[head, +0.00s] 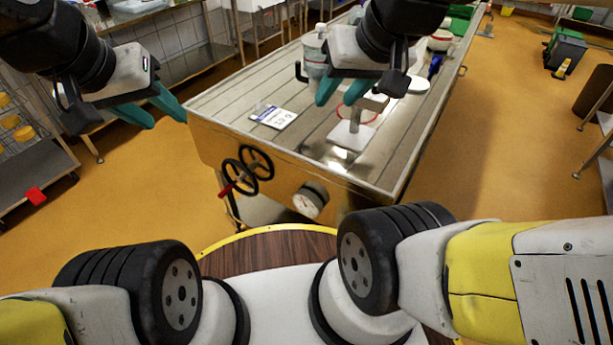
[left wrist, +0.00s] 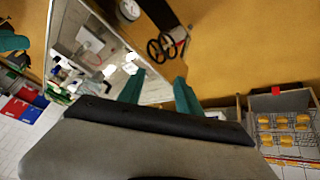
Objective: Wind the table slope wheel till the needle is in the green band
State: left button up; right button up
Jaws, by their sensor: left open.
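The steel table (head: 215,130) carries two black spoked wheels on its front panel. The right wheel (head: 256,162) overlaps the left wheel (head: 240,178), beside which a red handle (head: 226,190) shows. A round white gauge (head: 310,200) sits right of the wheels; its needle and green band are too small to read. The left wrist view also shows the wheels (left wrist: 161,48) and gauge (left wrist: 129,10). My left gripper (head: 150,110) is open and empty, above and left of the wheels, apart from them. My right gripper (head: 342,92) is open over the tabletop, apart from the wheels.
On the tabletop are a printed card (head: 274,117), a clear bottle (head: 314,55) and a white stand (head: 351,135). A rack with yellow cheeses (head: 22,133) stands at the left. The orange floor left of the table is mostly clear.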

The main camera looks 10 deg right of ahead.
pick_arm(q)
jog(key=shift+w, duration=0.1)
dwell(0.3)
jog(key=n+h, duration=1.3)
jog(key=n, duration=0.6)
send_over(228, 189)
jog(key=s+a, duration=0.2)
jog(key=s, duration=0.1)
notch_tip(228, 189, down, 37)
jog(key=s+a+f+n+t+y, duration=0.1)
jog(key=a+f+n+t+y, duration=0.2)
jog(key=f+n+t, duration=0.9)
jog(key=w+d+f+m+g, duration=0.4)
jog(key=w+d+g, duration=0.1)
jog(key=shift+f, duration=0.15)
grip_shut()
